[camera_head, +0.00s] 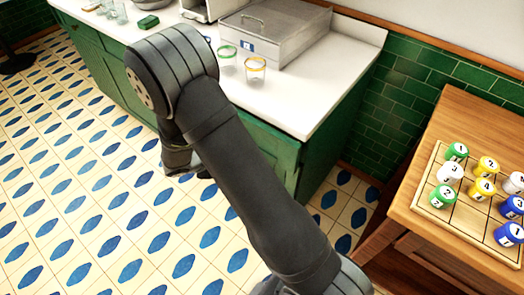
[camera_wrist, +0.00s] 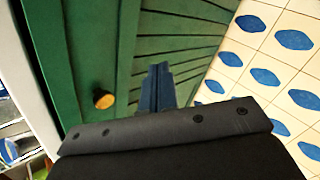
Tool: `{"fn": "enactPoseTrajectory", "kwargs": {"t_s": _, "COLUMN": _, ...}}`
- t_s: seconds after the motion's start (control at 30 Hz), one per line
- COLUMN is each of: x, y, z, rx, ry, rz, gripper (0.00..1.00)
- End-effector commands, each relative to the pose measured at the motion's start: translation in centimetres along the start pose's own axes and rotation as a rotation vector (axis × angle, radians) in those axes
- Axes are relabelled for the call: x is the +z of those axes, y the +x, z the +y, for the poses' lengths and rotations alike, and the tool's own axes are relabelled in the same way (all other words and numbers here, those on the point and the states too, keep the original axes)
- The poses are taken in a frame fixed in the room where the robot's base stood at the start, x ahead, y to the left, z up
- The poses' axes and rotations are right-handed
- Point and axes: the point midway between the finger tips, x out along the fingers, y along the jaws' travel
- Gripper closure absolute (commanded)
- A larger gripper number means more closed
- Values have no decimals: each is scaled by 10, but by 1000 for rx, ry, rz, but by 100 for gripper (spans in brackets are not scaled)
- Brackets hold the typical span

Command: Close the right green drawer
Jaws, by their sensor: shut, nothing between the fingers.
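The green cabinet (camera_head: 92,62) under the white counter has its front partly hidden by my arm in the head view. My gripper (camera_head: 200,173) is low in front of it, mostly behind my arm. In the wrist view my gripper (camera_wrist: 158,85) has its fingers together, with nothing held, close against green panelling. A green drawer front (camera_wrist: 90,55) with a round brass-coloured knob (camera_wrist: 103,99) lies left of the fingers. I cannot tell whether the fingers touch the green surface, or how far the right drawer stands open.
On the white counter (camera_head: 325,75) stand a grey metal box (camera_head: 285,28), a green-rimmed glass (camera_head: 227,54) and a yellow-rimmed glass (camera_head: 255,70). A wooden table (camera_head: 425,150) at right bears a board of numbered pieces.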

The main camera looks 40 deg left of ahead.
Motion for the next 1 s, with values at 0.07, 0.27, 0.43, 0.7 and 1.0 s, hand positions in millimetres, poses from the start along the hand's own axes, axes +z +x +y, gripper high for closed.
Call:
{"fn": "enactPoseTrajectory", "kwargs": {"t_s": 0.07, "x": 23, "y": 7, "z": -32, "rx": 85, "ry": -248, "rz": -146, "gripper": 100}}
{"fn": "enactPoseTrajectory", "kwargs": {"t_s": 0.27, "x": 66, "y": -1, "z": -61, "rx": 309, "ry": -743, "rz": -459, "gripper": 100}}
{"fn": "enactPoseTrajectory", "kwargs": {"t_s": 0.43, "x": 78, "y": -14, "z": -67, "rx": 432, "ry": -953, "rz": -609, "gripper": 100}}
{"fn": "enactPoseTrajectory", "kwargs": {"t_s": 0.7, "x": 84, "y": -9, "z": -59, "rx": 462, "ry": -1001, "rz": -651, "gripper": 100}}
{"fn": "enactPoseTrajectory", "kwargs": {"t_s": 1.0, "x": 98, "y": 25, "z": -30, "rx": 458, "ry": -997, "rz": -649, "gripper": 100}}
